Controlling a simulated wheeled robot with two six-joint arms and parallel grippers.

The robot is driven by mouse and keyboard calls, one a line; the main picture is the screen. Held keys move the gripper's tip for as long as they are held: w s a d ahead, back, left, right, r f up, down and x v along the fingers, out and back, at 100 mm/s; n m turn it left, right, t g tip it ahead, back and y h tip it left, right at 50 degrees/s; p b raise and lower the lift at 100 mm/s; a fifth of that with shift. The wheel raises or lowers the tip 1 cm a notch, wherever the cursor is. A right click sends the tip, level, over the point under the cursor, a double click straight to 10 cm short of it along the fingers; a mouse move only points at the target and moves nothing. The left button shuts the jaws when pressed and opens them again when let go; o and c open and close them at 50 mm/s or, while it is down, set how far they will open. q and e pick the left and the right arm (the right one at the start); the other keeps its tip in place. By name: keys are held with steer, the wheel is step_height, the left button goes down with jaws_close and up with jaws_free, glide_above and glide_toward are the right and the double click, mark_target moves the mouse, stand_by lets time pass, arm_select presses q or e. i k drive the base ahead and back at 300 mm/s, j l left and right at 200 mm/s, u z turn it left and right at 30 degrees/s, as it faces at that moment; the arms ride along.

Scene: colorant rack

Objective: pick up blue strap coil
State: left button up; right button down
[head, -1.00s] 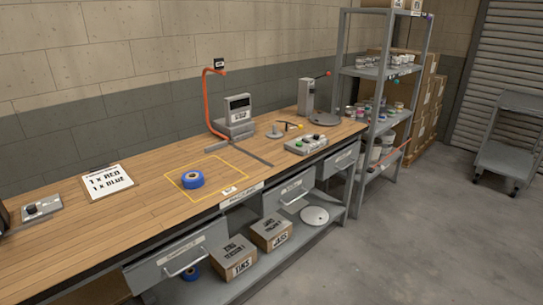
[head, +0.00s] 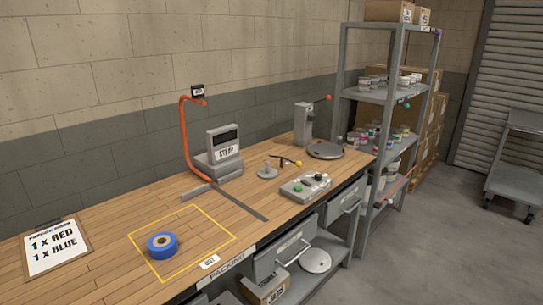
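The blue strap coil (head: 162,245) lies flat on the wooden workbench in the head view, with a tan core in its middle. Neither of my grippers shows in the head view.
Behind the square stand an orange curved post (head: 184,140) and a grey display unit (head: 218,152). A button box (head: 305,187) is to the right. A shelf rack (head: 384,95) stands beyond the bench.

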mark_target(162, 246)
steer(key=i, duration=0.85)
steer(key=k+j+u, duration=0.1)
steer(key=u, duration=0.85)
steer(key=i+j+u, duration=0.1)
steer(key=u, duration=0.3)
steer(key=j, duration=0.1)
